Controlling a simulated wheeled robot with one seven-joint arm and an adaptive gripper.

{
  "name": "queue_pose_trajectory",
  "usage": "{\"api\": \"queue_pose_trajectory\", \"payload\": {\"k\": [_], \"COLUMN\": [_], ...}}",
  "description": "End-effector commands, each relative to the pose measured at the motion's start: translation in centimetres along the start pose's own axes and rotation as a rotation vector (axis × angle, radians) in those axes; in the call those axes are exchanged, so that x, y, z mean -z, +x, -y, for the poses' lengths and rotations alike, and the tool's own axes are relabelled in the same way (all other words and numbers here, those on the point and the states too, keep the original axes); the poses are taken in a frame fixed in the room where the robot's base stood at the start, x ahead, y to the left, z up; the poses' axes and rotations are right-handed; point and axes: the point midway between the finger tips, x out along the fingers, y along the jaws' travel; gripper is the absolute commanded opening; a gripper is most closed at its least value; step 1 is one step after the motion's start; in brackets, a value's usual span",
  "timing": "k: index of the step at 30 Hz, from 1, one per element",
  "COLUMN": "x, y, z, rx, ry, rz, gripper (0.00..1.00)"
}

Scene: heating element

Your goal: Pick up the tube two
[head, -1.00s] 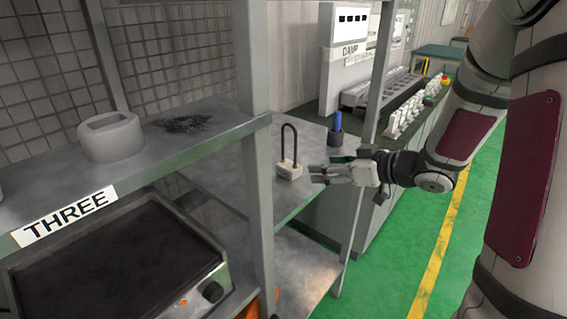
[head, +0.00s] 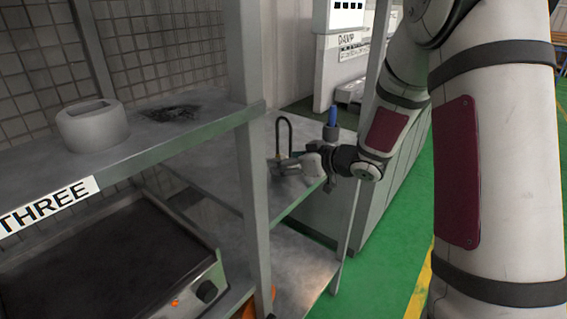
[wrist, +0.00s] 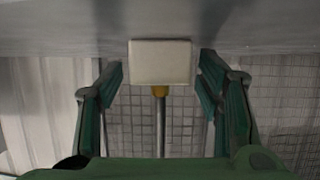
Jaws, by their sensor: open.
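A dark U-shaped tube (head: 290,134) stands upright on the metal shelf beyond the post. No label marks it as tube two. Its base is mostly hidden behind my gripper (head: 284,165), which is low beside it in the head view. In the wrist view the shelf is at the top, so the picture is upside down. There the pale base block (wrist: 160,62), with a yellow fitting and a thin rod, sits between the two green fingers of my gripper (wrist: 161,70). The fingers are open, with a visible gap on both sides of the block.
A blue cylinder in a dark holder (head: 332,128) stands near, behind my wrist. A grey post (head: 254,190) rises left of the tube. The left shelf, labelled THREE (head: 45,206), bears a round grey block (head: 92,126). The shelf left of the tube is clear.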

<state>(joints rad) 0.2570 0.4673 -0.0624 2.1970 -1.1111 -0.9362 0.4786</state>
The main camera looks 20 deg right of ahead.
Motion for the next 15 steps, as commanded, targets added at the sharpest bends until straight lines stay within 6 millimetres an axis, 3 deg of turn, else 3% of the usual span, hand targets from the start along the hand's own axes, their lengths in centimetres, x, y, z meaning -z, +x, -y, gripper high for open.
{"api": "queue_pose_trajectory", "payload": {"k": [7,12,15], "x": [0.00,0.01,0.01], "y": [0.23,0.22,0.22], "z": [0.01,0.01,0.02], "rx": [0.000,0.000,0.000], "ry": [0.000,0.000,0.000], "rz": [0.000,0.000,0.000], "gripper": [0.58,0.19,0.03]}}
